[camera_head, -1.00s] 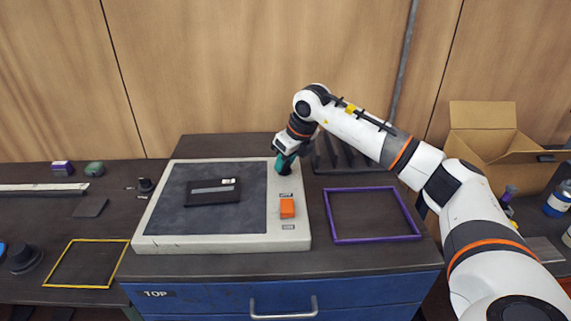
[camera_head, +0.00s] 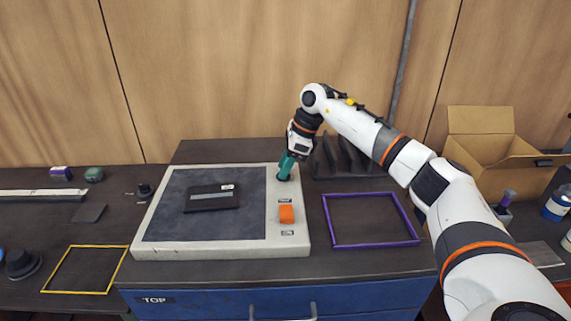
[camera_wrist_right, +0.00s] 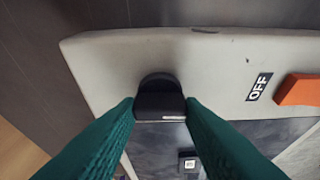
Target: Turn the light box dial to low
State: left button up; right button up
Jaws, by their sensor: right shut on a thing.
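The light box (camera_head: 148,246) is a pale flat case with a dark panel, lying on the workbench. Its black dial shows in the right wrist view (camera_wrist_right: 160,84), at the box's upper right corner in the head view. My right gripper (camera_head: 287,171) has green fingers and is shut on the dial, with one finger on each side of it in the wrist view (camera_wrist_right: 160,108). The fingers hide most of the dial in the head view. An orange switch (camera_head: 286,214) sits below it on the same strip, beside an "OFF" label (camera_wrist_right: 259,87). My left gripper is not in view.
A dark flat cassette-like item (camera_head: 211,198) lies on the panel. A purple frame (camera_head: 330,226) lies to the right, a yellow frame (camera_head: 112,271) to the left. A dark slotted rack (camera_head: 345,160) stands close behind the gripper's right. An open cardboard box (camera_head: 482,148) is farther right.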

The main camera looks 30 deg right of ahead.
jog(key=shift+w+r, duration=0.1)
jog(key=shift+r, duration=0.05)
dwell(0.4)
jog(key=o, duration=1)
jog(key=shift+d, duration=0.1)
jog(key=shift+d+r, duration=0.15)
jog(key=shift+r, duration=0.15)
jog(key=b+v, duration=0.2)
jog(key=v, duration=0.9)
jog(key=shift+r, duration=0.1)
